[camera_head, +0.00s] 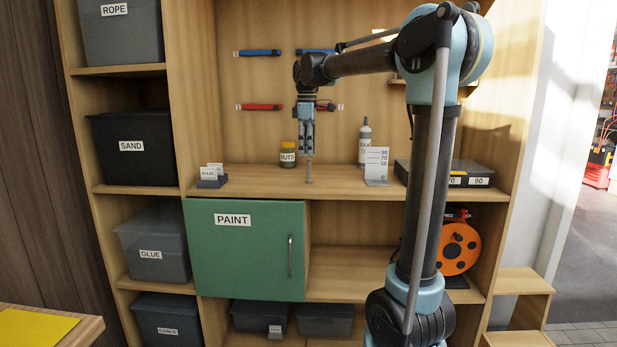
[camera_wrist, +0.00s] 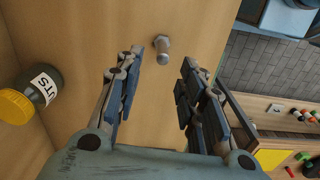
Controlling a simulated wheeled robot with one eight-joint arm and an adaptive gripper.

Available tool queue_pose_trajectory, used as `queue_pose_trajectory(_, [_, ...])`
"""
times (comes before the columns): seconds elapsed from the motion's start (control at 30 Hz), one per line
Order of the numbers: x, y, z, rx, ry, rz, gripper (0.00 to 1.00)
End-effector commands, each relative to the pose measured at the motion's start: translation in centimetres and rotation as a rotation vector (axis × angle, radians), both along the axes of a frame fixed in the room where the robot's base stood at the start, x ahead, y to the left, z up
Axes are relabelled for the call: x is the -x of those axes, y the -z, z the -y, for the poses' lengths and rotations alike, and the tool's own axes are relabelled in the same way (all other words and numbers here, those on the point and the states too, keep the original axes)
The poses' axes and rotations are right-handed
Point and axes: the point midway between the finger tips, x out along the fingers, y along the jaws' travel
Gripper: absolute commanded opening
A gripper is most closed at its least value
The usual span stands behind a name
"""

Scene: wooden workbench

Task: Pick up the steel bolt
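The steel bolt (camera_head: 309,173) stands upright on the wooden shelf, near its front edge, in the head view. In the wrist view the bolt (camera_wrist: 162,49) shows its grey head and shank just beyond the fingertips, between the two finger lines. My gripper (camera_head: 307,150) points down directly above the bolt in the head view. In the wrist view my gripper (camera_wrist: 163,65) is open, with its blue-padded fingers apart and nothing held between them. Whether the fingertips have reached the level of the bolt's head is hard to tell.
A jar labelled NUTS (camera_head: 288,155) stands behind and left of the bolt. A bottle (camera_head: 364,143) and a white number card (camera_head: 376,166) stand to the right, then a dark case (camera_head: 450,174). A small card holder (camera_head: 212,178) is at left. The shelf around the bolt is clear.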

Motion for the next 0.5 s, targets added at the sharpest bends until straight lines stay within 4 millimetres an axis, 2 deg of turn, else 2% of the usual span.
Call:
queue_pose_trajectory(0.1, [0.0,1.3,0.0,0.0,0.0,0.0,0.36])
queue_pose_trajectory(0.33, [0.0,2.5,0.2,0.0,0.001,0.0,0.36])
queue_pose_trajectory(0.5, [0.1,4.8,0.7,0.0,0.001,0.0,0.36])
